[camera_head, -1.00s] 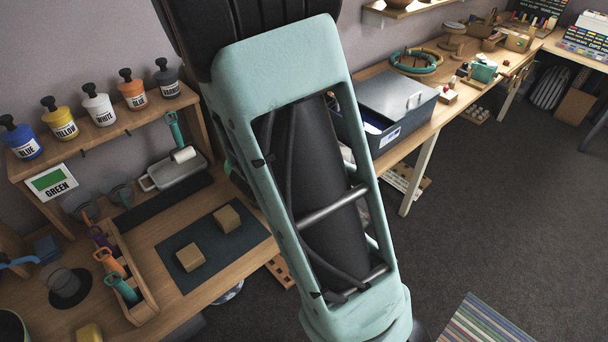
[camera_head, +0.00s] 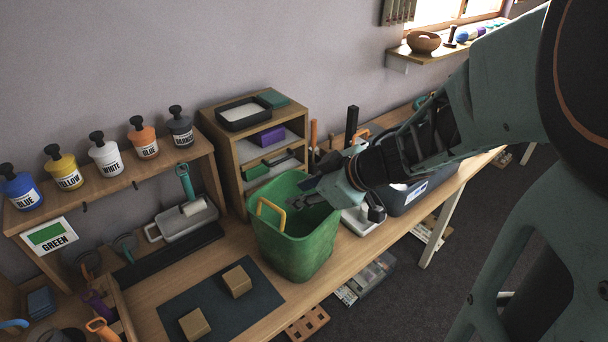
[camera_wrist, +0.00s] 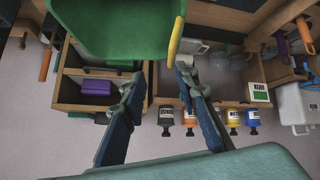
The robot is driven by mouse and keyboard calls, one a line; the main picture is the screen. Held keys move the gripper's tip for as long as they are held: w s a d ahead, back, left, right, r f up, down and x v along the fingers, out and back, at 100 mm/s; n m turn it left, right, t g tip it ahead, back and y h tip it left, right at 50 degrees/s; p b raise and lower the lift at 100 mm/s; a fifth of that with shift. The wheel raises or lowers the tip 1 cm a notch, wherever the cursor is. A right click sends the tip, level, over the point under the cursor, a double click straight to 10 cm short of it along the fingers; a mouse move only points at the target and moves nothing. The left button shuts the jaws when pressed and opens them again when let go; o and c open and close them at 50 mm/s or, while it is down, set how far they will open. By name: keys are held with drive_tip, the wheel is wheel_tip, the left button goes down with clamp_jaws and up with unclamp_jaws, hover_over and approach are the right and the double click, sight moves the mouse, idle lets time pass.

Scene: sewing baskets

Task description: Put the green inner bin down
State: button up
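The green inner bin (camera_head: 300,250) is upright at the right of the dark mat in the head view, and seems to stand on the wooden bench. Its yellow-orange handle (camera_head: 270,212) is on its left side. My gripper (camera_head: 306,193) is over the bin's mouth, reaching in from the right. In the wrist view the two fingers (camera_wrist: 157,75) are spread with nothing between them. There the green bin (camera_wrist: 110,30) fills the top, and a yellow handle (camera_wrist: 175,40) is close to the right fingertip; I cannot tell whether they touch.
A dark mat (camera_head: 205,300) with two tan blocks lies left of the bin. A wooden shelf unit (camera_head: 232,165) stands behind it. A blue-grey box (camera_head: 410,195) is to the right under my arm. Paint bottles line the shelf (camera_head: 110,185) at the left. The bench's front edge is close to the bin.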

drive_tip(key=b+x, duration=0.4)
drive_tip(key=x, duration=0.6)
drive_tip(key=shift+s+f, duration=0.2)
drive_tip(key=shift+f, duration=0.15)
drive_tip(key=shift+a, duration=0.2)
clamp_jaws()
drive_tip(key=shift+r, duration=0.1)
